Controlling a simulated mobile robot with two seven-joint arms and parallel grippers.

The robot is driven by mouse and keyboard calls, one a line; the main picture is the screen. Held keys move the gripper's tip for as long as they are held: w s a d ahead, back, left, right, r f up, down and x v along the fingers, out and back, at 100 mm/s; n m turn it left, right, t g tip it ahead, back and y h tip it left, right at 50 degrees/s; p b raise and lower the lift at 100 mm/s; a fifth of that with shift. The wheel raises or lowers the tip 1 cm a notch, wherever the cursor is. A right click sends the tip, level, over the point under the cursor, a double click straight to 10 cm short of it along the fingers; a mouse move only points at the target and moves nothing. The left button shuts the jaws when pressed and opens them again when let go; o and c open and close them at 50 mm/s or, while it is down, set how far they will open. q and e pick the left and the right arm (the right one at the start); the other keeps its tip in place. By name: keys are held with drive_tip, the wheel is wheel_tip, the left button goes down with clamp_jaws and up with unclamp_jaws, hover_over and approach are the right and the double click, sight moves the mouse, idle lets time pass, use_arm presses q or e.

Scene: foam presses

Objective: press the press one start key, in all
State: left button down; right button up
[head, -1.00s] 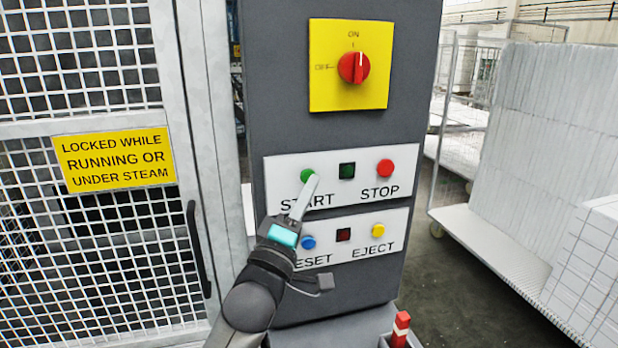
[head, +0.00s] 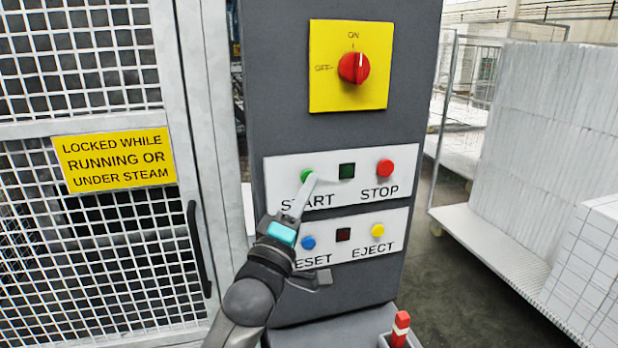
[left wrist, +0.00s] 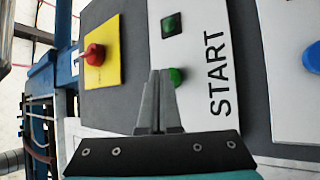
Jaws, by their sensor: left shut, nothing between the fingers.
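The green start key (head: 307,174) sits on the upper white plate (head: 408,185) above the word START. My left gripper (head: 312,180) is shut and empty. Its fingertips are at the start key's lower right edge in the head view and cover part of it. In the left wrist view the shut fingers (left wrist: 158,76) point toward the plate, just beside the green key (left wrist: 177,76). I cannot tell whether the tips touch it. The square green lamp (head: 347,171) beside the key looks dark. My right gripper is not in view.
A red stop button (head: 385,167) is on the same plate. Below are a blue reset button (head: 308,242) and a yellow eject button (head: 378,230). The red rotary switch (head: 354,68) is above, turned to ON. A mesh door (head: 80,260) stands left.

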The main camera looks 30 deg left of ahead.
use_arm(q)
drive_tip(key=shift+w+a, duration=0.3)
drive_tip(key=shift+a, duration=0.05)
idle(0.6)
drive_tip(key=shift+s+d, duration=0.1)
drive_tip(key=shift+s+d+p, duration=0.45)
drive_tip(key=shift+s+d, duration=0.05)
drive_tip(key=shift+d, duration=0.05)
drive_tip(key=s+d+p, duration=0.1)
drive_tip(key=s+d, duration=0.2)
drive_tip(key=shift+s+d, duration=0.1)
drive_tip(key=shift+d, duration=0.3)
idle(0.4)
idle(0.6)
